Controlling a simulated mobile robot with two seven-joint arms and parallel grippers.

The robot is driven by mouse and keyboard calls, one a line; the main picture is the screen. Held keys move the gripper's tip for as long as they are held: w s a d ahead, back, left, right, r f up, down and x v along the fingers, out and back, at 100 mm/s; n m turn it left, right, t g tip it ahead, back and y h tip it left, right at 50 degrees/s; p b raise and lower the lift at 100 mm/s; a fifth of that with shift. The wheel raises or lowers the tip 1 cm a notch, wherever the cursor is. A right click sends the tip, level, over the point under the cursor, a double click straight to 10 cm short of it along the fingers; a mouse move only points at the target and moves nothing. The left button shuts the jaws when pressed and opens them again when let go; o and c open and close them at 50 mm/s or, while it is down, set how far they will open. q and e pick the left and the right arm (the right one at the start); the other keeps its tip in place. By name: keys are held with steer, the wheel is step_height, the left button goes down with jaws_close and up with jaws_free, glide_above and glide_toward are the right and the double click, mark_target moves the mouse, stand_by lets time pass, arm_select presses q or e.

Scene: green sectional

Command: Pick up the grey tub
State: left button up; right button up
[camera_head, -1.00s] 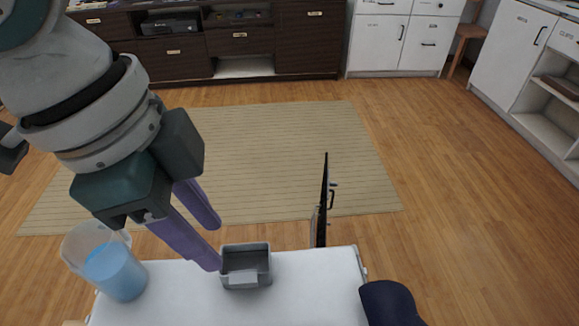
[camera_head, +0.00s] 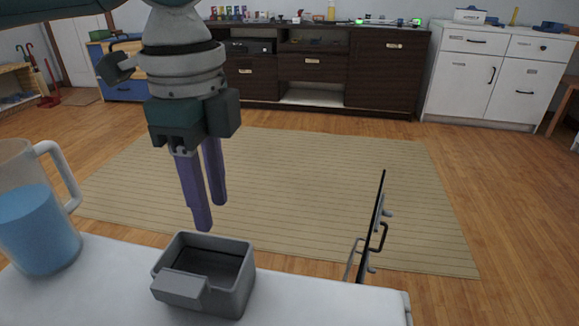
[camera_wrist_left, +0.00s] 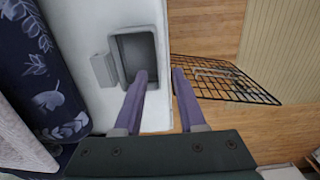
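The grey tub (camera_head: 222,305), an open box with a small ledge at its front, sits upright on a white surface (camera_head: 330,300). It also shows in the left wrist view (camera_wrist_left: 106,70), partly hidden by a finger. My left gripper (camera_head: 211,214) points down with purple fingers just behind and above the tub in the head view. In the left wrist view (camera_wrist_left: 159,72) the fingers are apart, with one overlapping the tub's opening and the other past its right wall. Nothing is between them. Contact with the tub cannot be told. My right gripper is not in view.
A clear pitcher of blue liquid (camera_head: 40,230) stands left of the tub. A black wire rack (camera_head: 372,235) stands upright beyond the white surface's right side. A beige rug (camera_head: 330,190) covers the floor behind. Dark blue leaf-patterned material (camera_wrist_left: 45,70) lies at left in the wrist view.

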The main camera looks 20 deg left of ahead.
mark_target(214, 236)
arm_select(q)
steer(key=f+b, duration=0.1)
steer(key=f, duration=0.2)
steer(key=f+b, duration=0.2)
steer(key=f, duration=0.2)
steer(key=shift+s+a, duration=0.1)
steer(key=shift+s, duration=0.1)
steer(key=shift+r, duration=0.1)
steer(key=shift+c, duration=0.2)
jaws_close()
